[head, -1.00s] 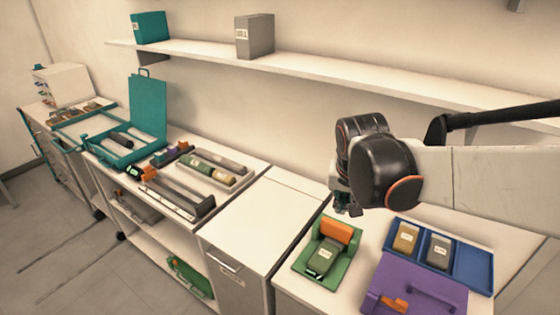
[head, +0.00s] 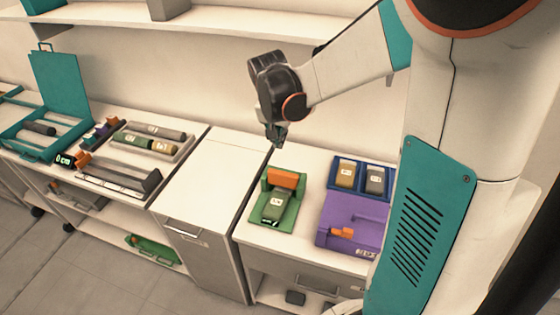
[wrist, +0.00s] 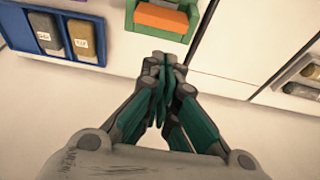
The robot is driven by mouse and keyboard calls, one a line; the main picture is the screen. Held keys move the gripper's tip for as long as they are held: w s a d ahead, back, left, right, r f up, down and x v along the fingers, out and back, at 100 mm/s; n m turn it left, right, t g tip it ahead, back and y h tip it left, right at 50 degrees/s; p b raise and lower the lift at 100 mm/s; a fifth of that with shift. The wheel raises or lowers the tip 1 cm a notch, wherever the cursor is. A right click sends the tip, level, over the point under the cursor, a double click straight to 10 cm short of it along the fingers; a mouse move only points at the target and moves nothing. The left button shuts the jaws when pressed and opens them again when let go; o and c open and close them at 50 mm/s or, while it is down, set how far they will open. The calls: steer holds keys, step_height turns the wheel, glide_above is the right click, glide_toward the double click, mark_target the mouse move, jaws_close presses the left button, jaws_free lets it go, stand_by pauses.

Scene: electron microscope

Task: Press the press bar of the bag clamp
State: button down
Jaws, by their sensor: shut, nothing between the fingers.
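The bag clamp is a green tray (head: 263,222) with an upright green back and an orange press bar (head: 283,178) across it. A grey-green bag (head: 275,205) with a white label lies in front of the bar.
A blue tray (head: 335,197) with two labelled blocks and a purple case (head: 345,212) stand right of the clamp. The white cabinet top (head: 205,180) to the left is clear. A wall shelf (head: 220,27) runs above, and a bench with trays is farther left.

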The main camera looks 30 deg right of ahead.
steer(key=b, duration=0.4)
glide_above(282, 172)
step_height(282, 172, down, 12)
steer(key=shift+w+d+r, duration=0.1)
steer(key=shift+f, duration=0.9)
steer(key=shift+b, duration=0.3)
step_height(282, 172, down, 4)
steer(key=b, duration=0.2)
steer(key=shift+r+b, duration=0.15)
steer(key=shift+b, duration=0.15)
steer(key=shift+r, duration=0.1)
